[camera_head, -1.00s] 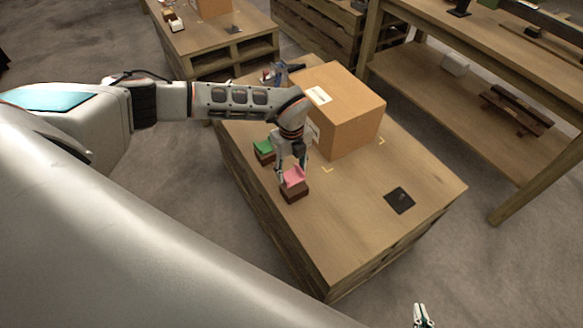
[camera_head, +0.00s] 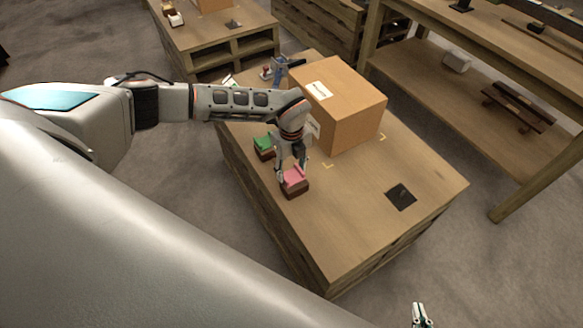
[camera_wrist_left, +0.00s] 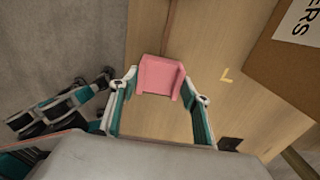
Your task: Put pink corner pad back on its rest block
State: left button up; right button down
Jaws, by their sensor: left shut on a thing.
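The pink corner pad (camera_head: 295,177) is at the top of a dark brown rest block (camera_head: 295,191) near the table's left edge. The pad appears to touch the block, but whether it is fully seated I cannot tell. My left gripper (camera_head: 292,176) comes down from above, shut on the pad. In the left wrist view the pad (camera_wrist_left: 160,76) sits between the two fingertips (camera_wrist_left: 166,86), and the block is hidden beneath it. My right gripper (camera_head: 421,316) shows small at the bottom edge, away from the table; its opening is unclear.
A green pad (camera_head: 263,142) on its own dark block stands just behind the pink one. A large cardboard box (camera_head: 345,108) stands behind and to the right. A black square plate (camera_head: 400,197) lies at the right. The table's front middle is clear.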

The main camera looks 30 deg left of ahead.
pick_arm(q)
jog(key=shift+f, duration=0.6)
jog(key=o, duration=1.2)
notch_tip(320, 180, up, 12)
